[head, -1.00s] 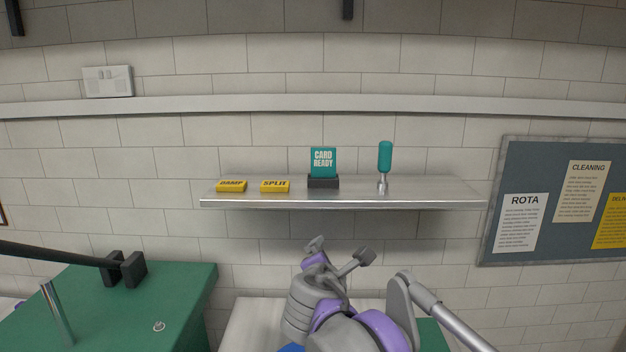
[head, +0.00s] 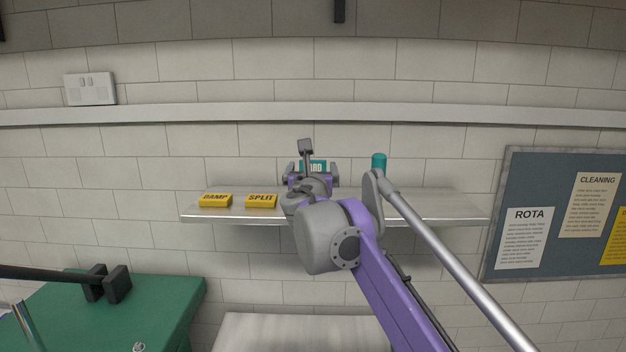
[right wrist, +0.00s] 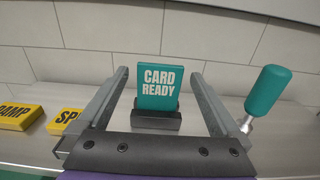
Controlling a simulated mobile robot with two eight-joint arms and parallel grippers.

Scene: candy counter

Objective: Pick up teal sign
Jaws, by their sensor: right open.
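The teal sign (right wrist: 158,86) reads "CARD READY" and stands upright in a dark holder (right wrist: 157,121) on the metal shelf. In the right wrist view it shows between the two open fingers of my right gripper (right wrist: 162,75), with a gap on each side and nothing held. In the head view only the top of the sign (head: 313,167) shows, as my right gripper (head: 311,170) and arm hide its lower part and the holder. How far the fingers are from the sign in depth is unclear. My left gripper is not in view.
A teal-handled tool (right wrist: 267,90) stands just right of the sign. Yellow blocks marked DAMP (head: 215,200) and SPLIT (head: 261,201) lie to the left on the shelf (head: 440,205). A tiled wall is behind. A green surface (head: 160,310) is at lower left.

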